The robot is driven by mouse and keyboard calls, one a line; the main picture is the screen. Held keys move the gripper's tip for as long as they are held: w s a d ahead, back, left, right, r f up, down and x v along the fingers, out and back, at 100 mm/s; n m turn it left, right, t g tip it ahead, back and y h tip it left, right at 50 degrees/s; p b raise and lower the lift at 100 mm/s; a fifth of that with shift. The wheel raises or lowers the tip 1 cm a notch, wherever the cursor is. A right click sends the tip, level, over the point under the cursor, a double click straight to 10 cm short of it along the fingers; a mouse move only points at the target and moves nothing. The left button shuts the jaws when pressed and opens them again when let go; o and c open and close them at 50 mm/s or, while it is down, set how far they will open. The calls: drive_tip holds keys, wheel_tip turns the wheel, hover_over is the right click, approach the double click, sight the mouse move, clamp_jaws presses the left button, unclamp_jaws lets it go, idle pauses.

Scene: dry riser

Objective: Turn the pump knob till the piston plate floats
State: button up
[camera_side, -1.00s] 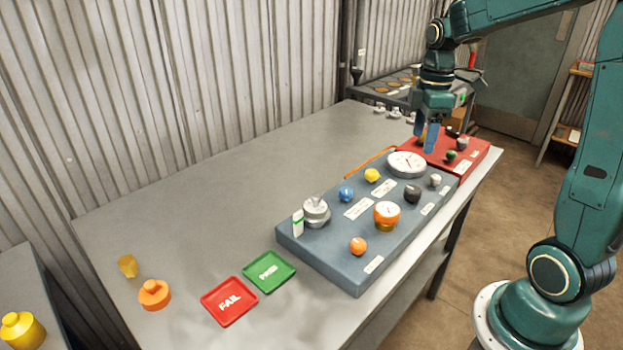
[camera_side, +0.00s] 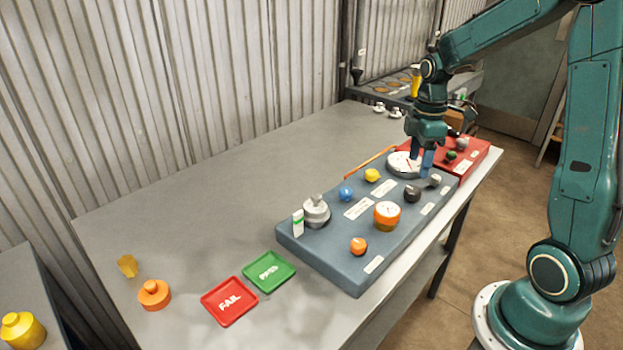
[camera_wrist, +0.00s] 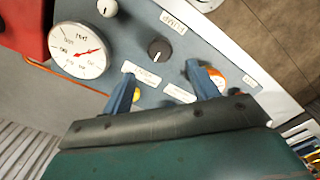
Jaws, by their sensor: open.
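A dark knob (camera_side: 412,194) stands on the blue-grey panel (camera_side: 345,268). In the wrist view the dark knob (camera_wrist: 160,48) has a white pointer line and sits beside a label that appears to read PUMP (camera_wrist: 172,22). A silver stepped cylinder (camera_side: 316,212), apparently the piston, stands at the panel's left end next to a white and green marker (camera_side: 298,224). I cannot tell whether its plate floats. My gripper (camera_side: 420,160) is open and empty above the panel's right part. Its blue fingers (camera_wrist: 164,78) point toward the dark knob, apart from it.
A white dial gauge (camera_side: 404,164), a pale knob (camera_side: 435,180), an orange gauge (camera_side: 387,215) and blue (camera_side: 346,194), yellow (camera_side: 372,175) and orange (camera_side: 358,246) knobs crowd the panel. A red box (camera_side: 472,156) adjoins it.

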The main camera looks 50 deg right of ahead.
sight(413, 189)
drive_tip(key=shift+f, duration=3.9)
drive_tip(key=shift+c, duration=0.3)
drive_tip(key=c, duration=0.9)
